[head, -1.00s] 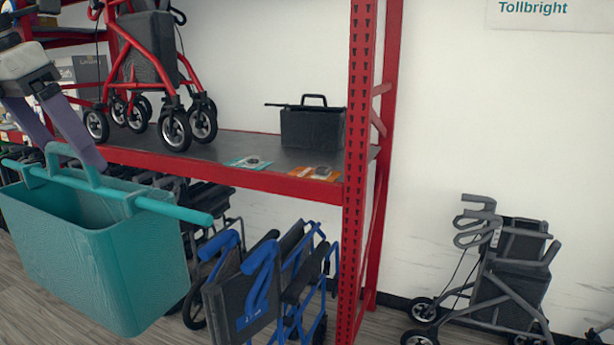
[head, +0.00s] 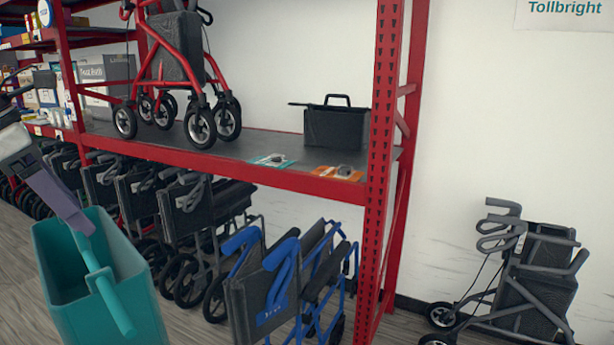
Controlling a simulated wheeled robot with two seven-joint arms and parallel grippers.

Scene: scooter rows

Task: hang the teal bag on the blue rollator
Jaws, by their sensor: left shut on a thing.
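The teal bag (head: 105,306) is in the lower left of the head view, an open-topped box shape with a teal bar and handle across its top. My left gripper (head: 82,226) comes in from the left and is shut on the bag's handle, holding it off the floor. The blue rollator (head: 272,290) stands folded on the floor right of the bag, with blue handles and a dark front panel. There is a gap between bag and rollator in the picture. The bag's lower part is cut off by the frame. My right gripper is not in view.
A red shelf rack (head: 385,150) bears a red rollator (head: 178,60) and a black bag (head: 335,125). Several dark folded chairs (head: 185,215) stand under the shelf, left of the blue rollator. A grey rollator (head: 535,285) stands at the right by the white wall.

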